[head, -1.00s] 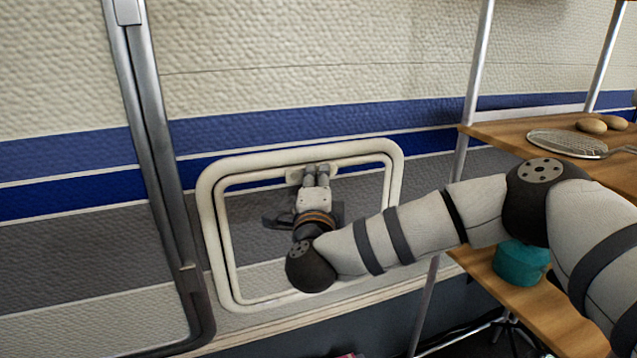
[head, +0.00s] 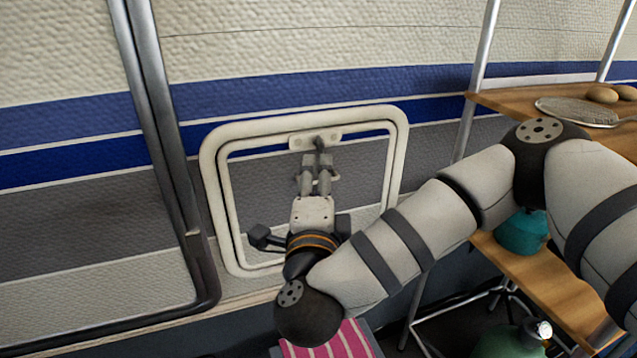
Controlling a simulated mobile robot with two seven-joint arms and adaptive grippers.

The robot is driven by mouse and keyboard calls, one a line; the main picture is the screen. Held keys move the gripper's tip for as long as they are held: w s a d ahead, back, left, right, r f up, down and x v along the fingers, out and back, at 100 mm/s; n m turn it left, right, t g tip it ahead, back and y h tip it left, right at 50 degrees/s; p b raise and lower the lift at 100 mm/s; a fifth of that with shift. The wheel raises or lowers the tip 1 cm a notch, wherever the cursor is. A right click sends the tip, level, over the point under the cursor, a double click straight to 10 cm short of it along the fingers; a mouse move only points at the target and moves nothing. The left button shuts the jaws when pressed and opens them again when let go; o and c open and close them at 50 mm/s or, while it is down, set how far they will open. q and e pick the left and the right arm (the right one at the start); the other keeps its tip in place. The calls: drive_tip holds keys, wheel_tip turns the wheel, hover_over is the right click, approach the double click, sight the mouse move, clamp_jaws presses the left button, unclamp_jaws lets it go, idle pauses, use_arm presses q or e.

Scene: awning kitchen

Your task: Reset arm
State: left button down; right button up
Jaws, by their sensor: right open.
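My right gripper (head: 316,176) is in front of the white-framed hatch (head: 208,190) in the wall. Its fingers point up toward the latch plate (head: 303,141) at the top of the hatch frame. The gripper is open, and its fingertips sit just below the latch in the picture. I cannot tell whether they touch it. My right arm (head: 430,220) comes in from the right and covers the lower right part of the hatch. My left gripper is out of view.
A grey metal pole (head: 165,150) runs down the wall left of the hatch. At right, a wooden shelf (head: 500,95) holds a strainer (head: 575,111) and potato-like items (head: 602,94). A teal pot (head: 522,232) stands lower.

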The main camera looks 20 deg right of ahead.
drive_tip(key=shift+s, duration=0.15)
drive_tip(key=s+a+f+n+g+y+p, duration=0.3)
drive_tip(key=s+a+f+n+g+y, duration=0.1)
drive_tip(key=s+f+n, duration=0.4)
drive_tip(key=s+a+f+n+g+y+p, duration=0.25)
drive_tip(key=s+f+n+y, duration=0.25)
drive_tip(key=s+f, duration=0.45)
drive_tip(key=s+d+f+n+g+p, duration=0.1)
drive_tip(key=s+f+n+g, duration=0.15)
drive_tip(key=s, duration=0.35)
drive_tip(key=s+d+f+n+g+p, duration=0.1)
drive_tip(key=s+d+f+n+g, duration=0.1)
drive_tip(key=s+f+g, duration=0.3)
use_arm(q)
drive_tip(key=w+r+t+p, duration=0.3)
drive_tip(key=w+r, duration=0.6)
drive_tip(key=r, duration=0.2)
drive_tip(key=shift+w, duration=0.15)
use_arm(e)
drive_tip(key=s+d+r+n+g+h, duration=0.1)
drive_tip(key=s+d, duration=0.4)
drive_tip(key=s, duration=0.5)
drive_tip(key=s+d+r+n+g+h, duration=0.1)
drive_tip(key=s+d+g, duration=0.3)
drive_tip(key=s, duration=0.6)
drive_tip(key=shift+d+r+n+g+h, duration=0.3)
drive_tip(key=shift+d+r+n+h, duration=0.1)
drive_tip(key=shift+d+r+n, duration=0.5)
drive_tip(key=shift+s+f, duration=0.1)
